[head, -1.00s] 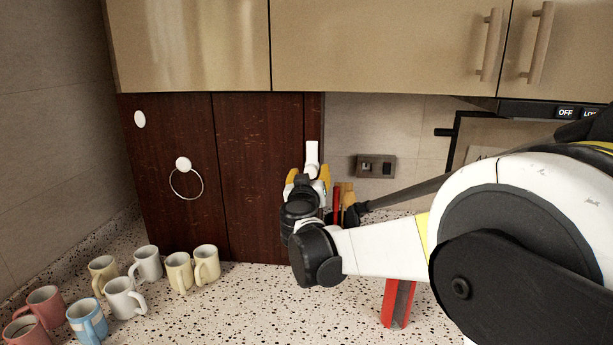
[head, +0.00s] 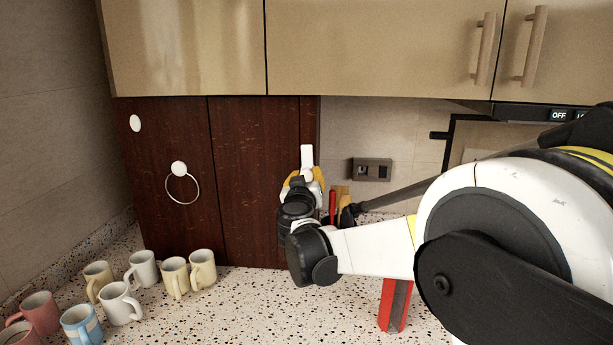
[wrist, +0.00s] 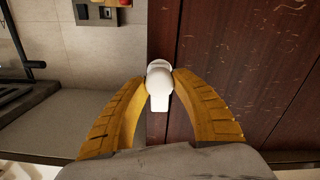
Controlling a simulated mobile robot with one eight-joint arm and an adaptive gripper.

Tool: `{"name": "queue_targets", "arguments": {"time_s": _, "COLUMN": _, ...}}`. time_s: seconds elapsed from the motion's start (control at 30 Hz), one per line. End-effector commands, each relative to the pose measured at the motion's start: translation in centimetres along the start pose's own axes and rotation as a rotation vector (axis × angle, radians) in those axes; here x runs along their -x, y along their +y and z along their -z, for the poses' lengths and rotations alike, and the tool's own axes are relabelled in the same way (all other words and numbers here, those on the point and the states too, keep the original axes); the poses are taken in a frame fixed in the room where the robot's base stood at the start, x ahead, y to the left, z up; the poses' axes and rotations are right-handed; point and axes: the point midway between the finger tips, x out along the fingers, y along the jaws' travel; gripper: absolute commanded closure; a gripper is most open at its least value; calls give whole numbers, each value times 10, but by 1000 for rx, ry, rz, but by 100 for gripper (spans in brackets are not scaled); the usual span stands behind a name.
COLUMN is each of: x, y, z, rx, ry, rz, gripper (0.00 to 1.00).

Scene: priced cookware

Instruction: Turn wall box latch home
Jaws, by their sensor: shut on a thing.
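The wall box (head: 254,180) is a dark red-brown wooden cabinet under the upper cupboards. Its white latch (head: 307,157) stands nearly upright near the box's right edge. My gripper (head: 303,180) is at the latch, its yellow fingers partly hidden by my wrist. In the wrist view the latch (wrist: 159,98) is a white rounded knob with a short tab, over a seam in the wood. There my gripper (wrist: 159,79) has one yellow finger on each side, the tips closed against the knob. The latch's mount is partly hidden behind the knob.
A ring pull (head: 181,188) hangs on the box's left door. Several mugs (head: 120,302) stand on the speckled counter (head: 250,315) at left. A wall socket (head: 371,169) is to the right. A red-sided object (head: 395,304) stands below my arm. Upper cupboards (head: 370,50) hang above.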

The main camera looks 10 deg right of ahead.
Motion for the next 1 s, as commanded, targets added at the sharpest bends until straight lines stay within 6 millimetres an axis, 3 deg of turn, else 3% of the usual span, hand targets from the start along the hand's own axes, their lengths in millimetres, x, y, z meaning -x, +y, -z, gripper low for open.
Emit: {"name": "queue_targets", "arguments": {"time_s": 1.0, "x": 0, "y": -2, "z": 0, "rx": 888, "ry": 1, "rz": 0, "gripper": 100}}
